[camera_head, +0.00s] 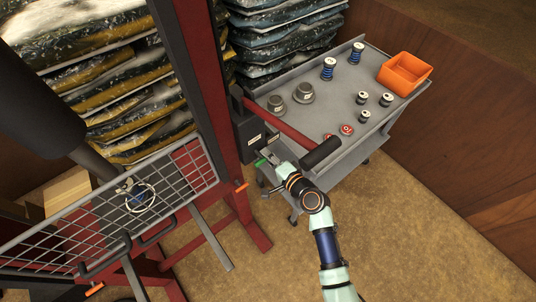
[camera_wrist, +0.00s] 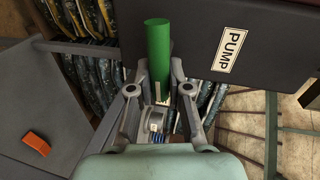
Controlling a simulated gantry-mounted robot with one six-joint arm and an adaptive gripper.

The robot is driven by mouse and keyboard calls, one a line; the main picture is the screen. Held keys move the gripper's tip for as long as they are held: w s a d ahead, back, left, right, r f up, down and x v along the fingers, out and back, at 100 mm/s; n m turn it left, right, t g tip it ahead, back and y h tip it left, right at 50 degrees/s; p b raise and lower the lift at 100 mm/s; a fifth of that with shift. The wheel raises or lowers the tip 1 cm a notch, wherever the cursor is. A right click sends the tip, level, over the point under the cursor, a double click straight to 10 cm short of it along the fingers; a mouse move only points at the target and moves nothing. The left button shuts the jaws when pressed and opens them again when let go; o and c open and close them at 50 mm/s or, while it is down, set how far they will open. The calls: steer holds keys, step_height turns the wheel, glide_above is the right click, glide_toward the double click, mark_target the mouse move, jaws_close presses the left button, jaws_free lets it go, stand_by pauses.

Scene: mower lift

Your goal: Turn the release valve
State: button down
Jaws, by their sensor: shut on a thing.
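The release valve has a green cylindrical handle (camera_wrist: 158,45), and a green end also shows in the head view (camera_head: 260,162). It sits by the dark pump box (camera_head: 250,137), whose "PUMP" label shows in the wrist view (camera_wrist: 262,35). My gripper (camera_wrist: 160,78) has its fingers on both sides of the green handle and is shut on it. In the head view my gripper (camera_head: 269,158) is low beside the pump, below the red lever. The lower part of the valve is partly hidden between my fingers.
The red pump lever (camera_head: 285,127) with its black grip (camera_head: 321,153) reaches over close to my wrist. A grey cart (camera_head: 335,112) with springs, cans and an orange bin (camera_head: 404,72) stands behind. The red lift post (camera_head: 205,80) and mesh platform (camera_head: 95,228) are at left.

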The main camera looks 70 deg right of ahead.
steer(key=shift+f, duration=0.2)
stand_by(0.5)
steer(key=c, duration=1.1)
jaws_free()
steer(key=shift+a, duration=0.1)
steer(key=shift+r, duration=0.1)
steer(key=v, duration=1.2)
